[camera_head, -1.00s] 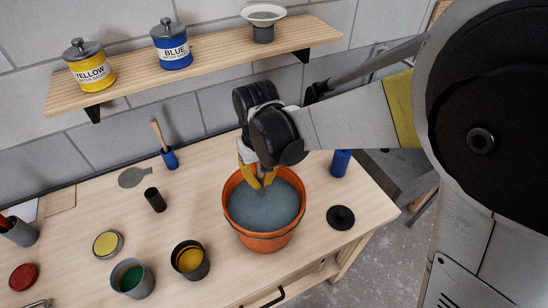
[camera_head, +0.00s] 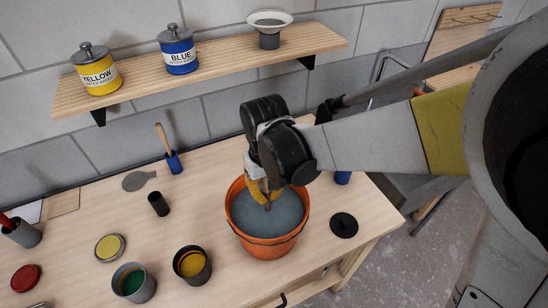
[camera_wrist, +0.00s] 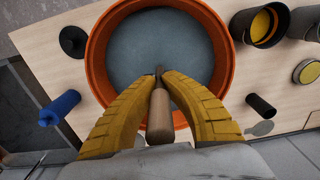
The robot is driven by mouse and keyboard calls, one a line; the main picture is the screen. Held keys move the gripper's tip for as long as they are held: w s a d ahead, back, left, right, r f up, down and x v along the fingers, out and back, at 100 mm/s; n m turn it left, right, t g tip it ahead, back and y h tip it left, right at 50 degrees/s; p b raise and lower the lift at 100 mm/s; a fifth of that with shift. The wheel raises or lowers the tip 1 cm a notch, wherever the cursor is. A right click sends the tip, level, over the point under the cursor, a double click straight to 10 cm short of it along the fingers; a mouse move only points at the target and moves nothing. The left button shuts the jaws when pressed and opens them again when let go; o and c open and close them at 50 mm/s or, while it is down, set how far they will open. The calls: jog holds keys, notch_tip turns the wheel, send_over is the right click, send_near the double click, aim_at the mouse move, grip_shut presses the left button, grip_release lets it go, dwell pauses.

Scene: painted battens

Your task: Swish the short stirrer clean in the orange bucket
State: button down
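The orange bucket (camera_head: 268,250) stands on the wooden bench, nearly full of grey-blue water (camera_head: 270,212). It fills the top of the wrist view (camera_wrist: 96,62). My gripper (camera_head: 266,201) is over the bucket's back part, pointing down. In the wrist view its two yellow fingers (camera_wrist: 160,80) close around the short stirrer (camera_wrist: 159,118), a brown stick with a rounded handle end toward the camera. The stirrer's far end points at the water. I cannot tell how deep it dips.
A green paint pot (camera_head: 133,283) and a yellow paint pot (camera_head: 192,265) stand left of the bucket. A black lid (camera_head: 344,225) lies to its right. A black cylinder (camera_head: 158,204) and a blue holder with a brush (camera_head: 174,162) are behind left. A shelf (camera_head: 210,68) holds paint cans.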

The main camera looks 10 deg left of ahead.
jog(key=shift+r+p, duration=3.25)
jog(key=shift+r, duration=1.5)
jog(key=shift+r+p, duration=1.75)
jog(key=shift+r, duration=0.8)
